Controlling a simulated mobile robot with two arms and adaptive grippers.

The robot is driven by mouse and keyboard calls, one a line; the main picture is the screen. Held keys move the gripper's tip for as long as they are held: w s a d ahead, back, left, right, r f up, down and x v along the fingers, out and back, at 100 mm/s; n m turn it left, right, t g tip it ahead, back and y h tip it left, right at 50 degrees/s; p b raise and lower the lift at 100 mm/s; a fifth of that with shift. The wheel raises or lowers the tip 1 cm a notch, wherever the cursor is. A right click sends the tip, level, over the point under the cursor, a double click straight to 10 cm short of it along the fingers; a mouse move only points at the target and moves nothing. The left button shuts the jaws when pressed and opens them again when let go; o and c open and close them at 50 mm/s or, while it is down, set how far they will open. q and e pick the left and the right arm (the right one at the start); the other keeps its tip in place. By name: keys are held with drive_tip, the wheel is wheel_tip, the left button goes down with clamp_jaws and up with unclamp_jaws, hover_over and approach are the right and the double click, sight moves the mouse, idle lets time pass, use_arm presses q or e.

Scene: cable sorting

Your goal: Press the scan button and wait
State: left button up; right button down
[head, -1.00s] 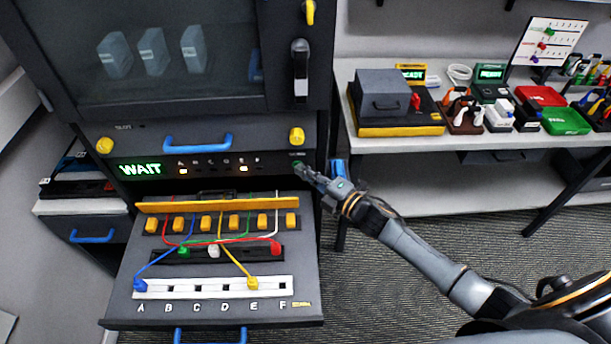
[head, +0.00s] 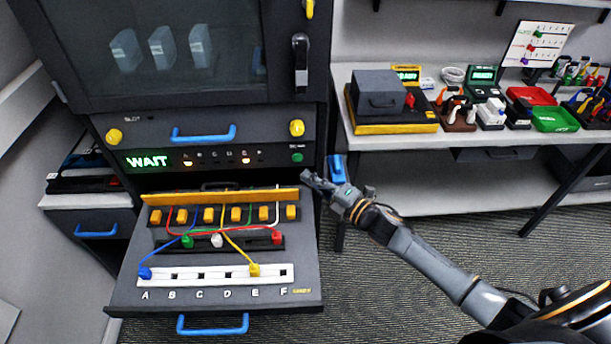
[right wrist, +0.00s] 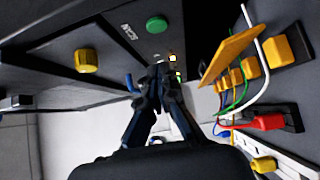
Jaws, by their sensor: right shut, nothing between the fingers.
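The green scan button (head: 297,157) is at the right end of the cabinet's front panel. It also shows in the right wrist view (right wrist: 156,25), beside the word SCAN. The green display (head: 147,161) on the panel reads WAIT. Two small lamps on the panel, under letters, are lit. My right gripper (head: 308,178) is shut and empty, just below and right of the button and apart from it. Its fingers (right wrist: 158,78) show closed together in the right wrist view. My left gripper is not in view.
An open drawer (head: 210,300) below the panel holds coloured cables in a strip marked A to F; blue is at A, yellow at E. A table (head: 440,142) at right bears a grey box (head: 377,92), trays and connectors. Floor between is clear.

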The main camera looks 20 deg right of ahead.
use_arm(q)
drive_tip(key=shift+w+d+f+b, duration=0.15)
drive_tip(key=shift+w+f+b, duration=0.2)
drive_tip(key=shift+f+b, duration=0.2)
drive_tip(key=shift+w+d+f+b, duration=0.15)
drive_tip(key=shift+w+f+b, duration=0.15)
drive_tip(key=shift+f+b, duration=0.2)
use_arm(e)
drive_tip(key=v, duration=0.7)
drive_tip(key=shift+d+f, duration=0.3)
drive_tip(key=shift+d, duration=0.15)
